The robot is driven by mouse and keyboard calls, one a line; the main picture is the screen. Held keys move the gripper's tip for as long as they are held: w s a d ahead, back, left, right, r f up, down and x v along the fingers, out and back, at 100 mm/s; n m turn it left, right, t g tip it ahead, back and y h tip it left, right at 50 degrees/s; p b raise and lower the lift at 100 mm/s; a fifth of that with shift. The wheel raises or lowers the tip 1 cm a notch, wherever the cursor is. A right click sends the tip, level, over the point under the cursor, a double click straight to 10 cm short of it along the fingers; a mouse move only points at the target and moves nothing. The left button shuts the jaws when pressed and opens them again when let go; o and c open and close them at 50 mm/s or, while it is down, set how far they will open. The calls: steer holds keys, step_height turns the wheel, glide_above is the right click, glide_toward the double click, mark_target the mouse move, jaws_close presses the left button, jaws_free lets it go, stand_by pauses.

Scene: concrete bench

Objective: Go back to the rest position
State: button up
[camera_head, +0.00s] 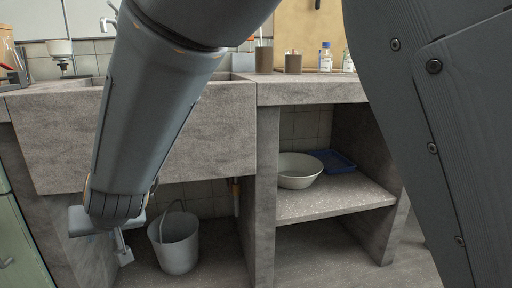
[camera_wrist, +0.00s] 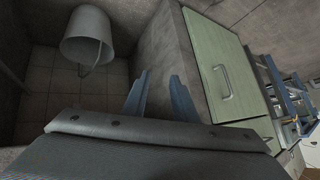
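My gripper (camera_wrist: 160,82) shows in the wrist view with its two blue-grey fingers apart and nothing between them. In the head view my arm hangs down across the left, in front of the sink block of the concrete bench (camera_head: 215,130). The gripper there is mostly hidden behind my arm's lower end; parts of it show low, left of a grey bucket (camera_head: 178,248). The bucket stands under the sink and also shows in the wrist view (camera_wrist: 86,38), apart from the fingers.
A green cabinet (camera_wrist: 215,60) with a handle is right of the fingers in the wrist view. A white bowl (camera_head: 298,172) and a blue tray (camera_head: 335,160) sit on the lower shelf (camera_head: 330,195). Cups and bottles (camera_head: 325,58) stand on the bench top.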

steer(key=s+d+n+g+h, duration=0.1)
steer(key=s+d+g+h, duration=0.1)
steer(key=s+d, duration=0.7)
steer(key=s+d+r+n+g+h, duration=0.15)
steer(key=s+d, duration=0.35)
steer(key=d, duration=0.8)
steer(key=s+d+f+g+h, duration=0.1)
steer(key=s+d+g+h, duration=0.15)
steer(key=s+d, duration=0.6)
steer(key=w+d+r+m+p, duration=0.2)
steer(key=d+r+p, duration=0.1)
steer(key=r+p, duration=0.55)
steer(key=w+d+r+m+p, duration=0.2)
steer(key=d+r+p, duration=0.1)
steer(key=r+p, duration=0.55)
steer(key=s+d+r+m+p, duration=0.1)
steer(key=d+r+m+p, duration=0.1)
steer(key=d+r+p, duration=0.6)
steer(key=d+r+m+h+p, duration=0.1)
steer(key=d+r+m+p, duration=0.2)
steer(key=d+r+p, duration=0.6)
step_height(320, 180, up, 4)
steer(key=p, duration=1.2)
steer(key=shift+s+d+r, duration=0.15)
steer(key=shift+s+d, duration=0.1)
steer(key=shift+s, duration=0.15)
steer(key=shift+a, duration=0.1)
